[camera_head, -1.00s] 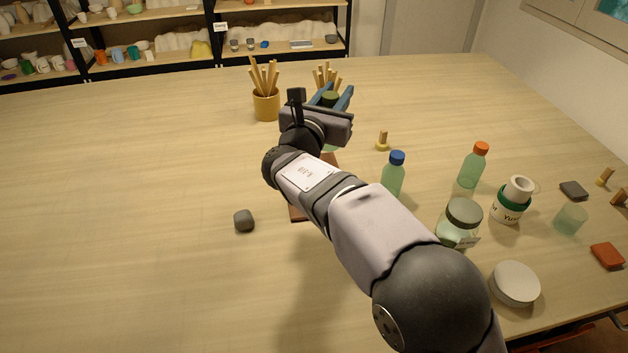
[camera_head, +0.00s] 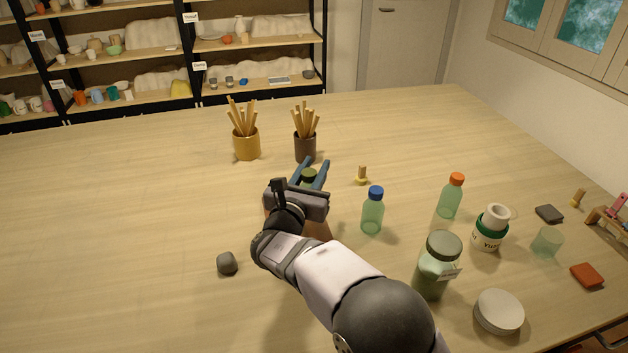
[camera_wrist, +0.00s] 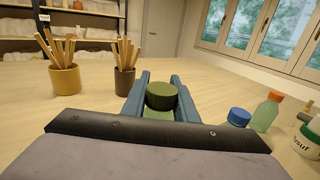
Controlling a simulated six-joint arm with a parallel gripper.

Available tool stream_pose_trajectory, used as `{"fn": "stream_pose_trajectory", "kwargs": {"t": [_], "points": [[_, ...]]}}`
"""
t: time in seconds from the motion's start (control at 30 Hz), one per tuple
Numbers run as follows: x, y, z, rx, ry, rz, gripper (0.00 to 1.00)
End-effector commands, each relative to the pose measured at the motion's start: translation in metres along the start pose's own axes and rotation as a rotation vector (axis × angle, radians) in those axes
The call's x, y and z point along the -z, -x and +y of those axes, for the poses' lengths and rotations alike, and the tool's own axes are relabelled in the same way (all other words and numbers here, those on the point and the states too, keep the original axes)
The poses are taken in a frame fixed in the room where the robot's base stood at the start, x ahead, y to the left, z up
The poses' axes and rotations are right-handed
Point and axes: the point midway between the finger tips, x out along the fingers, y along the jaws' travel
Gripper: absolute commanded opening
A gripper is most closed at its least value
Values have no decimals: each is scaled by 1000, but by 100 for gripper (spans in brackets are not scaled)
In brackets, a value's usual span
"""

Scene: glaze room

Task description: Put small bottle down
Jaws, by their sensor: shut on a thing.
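My gripper (camera_head: 314,173) is shut on a small bottle (camera_head: 308,175) with a dark green cap, in the middle of the table. In the wrist view the green cap (camera_wrist: 161,95) sits between the two blue fingers (camera_wrist: 159,84), with a bit of pale green body below it. The bottle looks upright. Its lower part is hidden behind my gripper, so I cannot tell whether it touches the table. A dark reddish-brown surface shows partly behind my arm below the gripper.
A yellow pot (camera_head: 246,144) and a dark pot (camera_head: 305,148) of sticks stand beyond my gripper. Right are a blue-capped bottle (camera_head: 372,215), an orange-capped bottle (camera_head: 449,200), a large jar (camera_head: 434,270) and a white-necked jar (camera_head: 489,235). A grey stone (camera_head: 227,263) lies left; the left table is clear.

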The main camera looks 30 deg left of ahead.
Motion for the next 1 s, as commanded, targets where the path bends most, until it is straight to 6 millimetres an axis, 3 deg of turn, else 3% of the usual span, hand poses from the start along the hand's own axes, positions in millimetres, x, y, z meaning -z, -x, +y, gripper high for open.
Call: {"fn": "stream_pose_trajectory", "kwargs": {"t": [0.17,0.47,0.9,0.93,1.0], "points": [[4,0,0,1,2,0,0],[35,0,-1,1,1,0,0],[41,0,0,0,-1,-1,0],[41,0,-1,0,0,0,28],[40,0,0,0,0,0,45]]}}
